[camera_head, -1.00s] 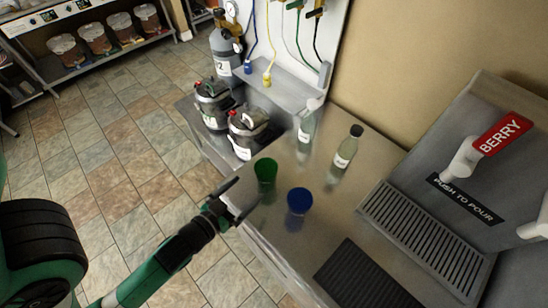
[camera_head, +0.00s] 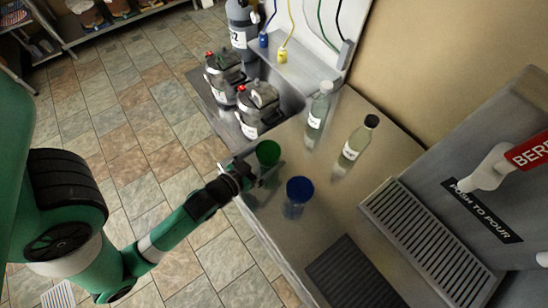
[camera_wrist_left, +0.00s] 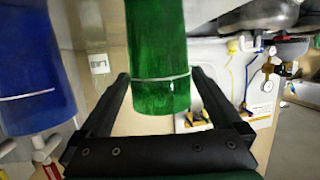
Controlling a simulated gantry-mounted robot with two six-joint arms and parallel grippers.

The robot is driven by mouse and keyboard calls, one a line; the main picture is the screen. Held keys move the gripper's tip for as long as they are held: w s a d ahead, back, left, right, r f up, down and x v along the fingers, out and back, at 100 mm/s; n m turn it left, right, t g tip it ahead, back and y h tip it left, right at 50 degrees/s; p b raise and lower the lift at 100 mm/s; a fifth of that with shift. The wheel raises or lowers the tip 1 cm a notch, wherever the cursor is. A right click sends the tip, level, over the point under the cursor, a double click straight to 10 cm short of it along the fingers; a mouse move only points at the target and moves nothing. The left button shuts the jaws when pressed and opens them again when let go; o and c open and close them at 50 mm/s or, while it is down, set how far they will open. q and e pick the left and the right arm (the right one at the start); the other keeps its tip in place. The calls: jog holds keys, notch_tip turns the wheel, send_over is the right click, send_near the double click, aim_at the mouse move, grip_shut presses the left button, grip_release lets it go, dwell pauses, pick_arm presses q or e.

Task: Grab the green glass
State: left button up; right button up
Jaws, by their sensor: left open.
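The green glass (camera_head: 268,150) stands upright on the steel counter, near its left edge. My left gripper (camera_head: 259,168) is at counter height, right beside the glass on its near side. In the left wrist view the fingers are open, one on each side of the green glass (camera_wrist_left: 158,60), with a visible gap to each side. I cannot tell how deep the glass sits between them. The blue glass (camera_head: 299,192) stands to the right of the gripper, and it also shows at the left of the wrist view (camera_wrist_left: 32,75). My right gripper is not in view.
Two labelled bottles stand behind the glasses, one clear (camera_head: 319,112) and one with a black cap (camera_head: 358,142). Metal kegs (camera_head: 258,108) stand at the sink behind. A drip grate (camera_head: 425,235) and a black mat (camera_head: 355,280) lie to the right.

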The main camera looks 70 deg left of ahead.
pick_arm(q)
jog(key=shift+w+a+f, duration=0.1)
jog(key=shift+w+a, duration=0.25)
jog(key=shift+w, duration=0.3)
jog(key=shift+s, duration=0.15)
jog(key=shift+d, duration=0.1)
jog(key=shift+c, duration=0.7)
jog(key=c, duration=1.2)
